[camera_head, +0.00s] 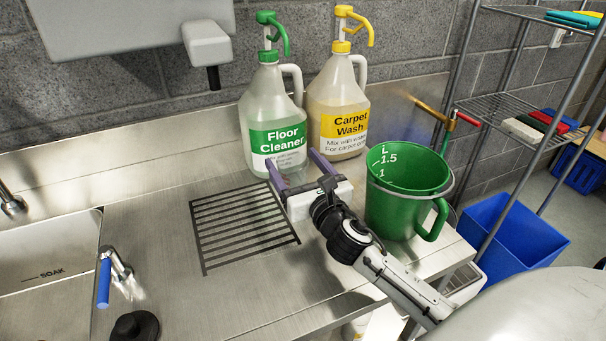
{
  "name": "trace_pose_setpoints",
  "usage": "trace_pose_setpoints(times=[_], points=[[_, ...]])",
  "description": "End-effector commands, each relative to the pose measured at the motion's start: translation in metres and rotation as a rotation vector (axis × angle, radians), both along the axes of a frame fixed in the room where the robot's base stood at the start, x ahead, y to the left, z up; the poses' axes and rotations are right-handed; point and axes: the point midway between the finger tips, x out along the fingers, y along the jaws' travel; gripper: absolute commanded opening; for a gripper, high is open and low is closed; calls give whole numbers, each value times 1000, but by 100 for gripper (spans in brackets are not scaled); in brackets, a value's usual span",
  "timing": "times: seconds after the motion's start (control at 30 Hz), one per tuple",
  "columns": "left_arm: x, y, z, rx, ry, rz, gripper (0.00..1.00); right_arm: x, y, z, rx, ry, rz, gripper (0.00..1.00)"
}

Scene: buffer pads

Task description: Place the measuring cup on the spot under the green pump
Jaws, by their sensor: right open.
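The green measuring cup (404,200) stands upright on the right part of the steel counter, its handle toward the lower right and white volume marks inside. The green pump (270,32) tops a clear Floor Cleaner jug (272,108) at the back of the counter. A black striped rectangle (243,228) lies on the counter in front of that jug. My right gripper (292,161) is open and empty, left of the cup and in front of the two jugs, its fingers pointing toward them. It appears apart from the cup. My left gripper is out of view.
A Carpet Wash jug (338,108) with a yellow pump stands right of the Floor Cleaner. A sink (45,265) is at the left, with a blue-handled tap (106,280). A wire shelf rack (495,110) and a blue bin (512,230) are at the right.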

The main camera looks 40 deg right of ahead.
Motion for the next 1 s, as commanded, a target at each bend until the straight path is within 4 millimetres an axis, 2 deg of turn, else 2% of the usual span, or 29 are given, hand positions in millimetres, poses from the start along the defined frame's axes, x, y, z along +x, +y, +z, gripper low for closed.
trace_pose_setpoints(times=[0.4,0.53,0.7,1.0], points=[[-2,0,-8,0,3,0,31,-80,19,-4,0,4,0,75],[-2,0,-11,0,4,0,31,-100,24,-3,1,4,0,75],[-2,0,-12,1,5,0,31,-113,27,-2,0,2,-1,75],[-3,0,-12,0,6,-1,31,-115,27,-1,0,1,-1,75]])
